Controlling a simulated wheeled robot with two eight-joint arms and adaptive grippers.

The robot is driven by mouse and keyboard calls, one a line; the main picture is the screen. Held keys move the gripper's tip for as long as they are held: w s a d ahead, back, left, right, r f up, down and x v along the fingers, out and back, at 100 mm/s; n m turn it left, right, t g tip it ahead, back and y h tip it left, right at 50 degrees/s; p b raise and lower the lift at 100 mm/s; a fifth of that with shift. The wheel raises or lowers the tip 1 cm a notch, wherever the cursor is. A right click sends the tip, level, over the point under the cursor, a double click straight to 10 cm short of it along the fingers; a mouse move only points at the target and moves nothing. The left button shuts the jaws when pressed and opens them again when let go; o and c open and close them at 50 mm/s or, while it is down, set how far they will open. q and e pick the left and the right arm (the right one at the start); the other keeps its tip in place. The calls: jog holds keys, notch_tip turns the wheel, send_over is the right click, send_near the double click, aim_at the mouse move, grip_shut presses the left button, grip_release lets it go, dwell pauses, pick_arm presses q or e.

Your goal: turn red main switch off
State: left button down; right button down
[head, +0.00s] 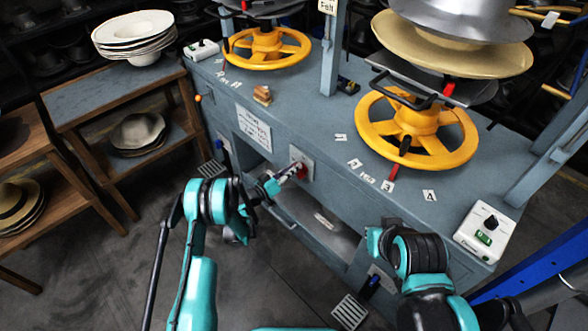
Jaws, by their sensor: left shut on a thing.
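The red main switch (301,170) sits on a pale plate (307,158) on the front face of the blue-grey press bench. My left gripper (292,172) reaches it from the left and is shut on it. The fingers partly cover the switch, so its exact turn position cannot be read. My right arm comes in at the lower right, in front of the bench, and its gripper cannot be made out.
Two yellow handwheels (417,130) (267,48) stand on the bench top (320,120). A white control box (486,229) is at the right end. Wooden shelves with hats (136,32) stand left. Below the switch is an open recess (318,222).

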pick_arm(q)
jog(key=n, duration=0.4)
jog(key=f+n, duration=0.1)
jog(key=n, duration=0.3)
jog(key=w+a+f+n, duration=0.1)
jog(key=n, duration=0.2)
jog(key=shift+n, duration=0.4)
dwell(0.3)
jog(key=c, duration=1.4)
grip_release()
jog(key=shift+d+f, duration=0.1)
jog(key=shift+c, duration=0.2)
notch_tip(320, 180, up, 10)
jog(key=shift+r, duration=0.1)
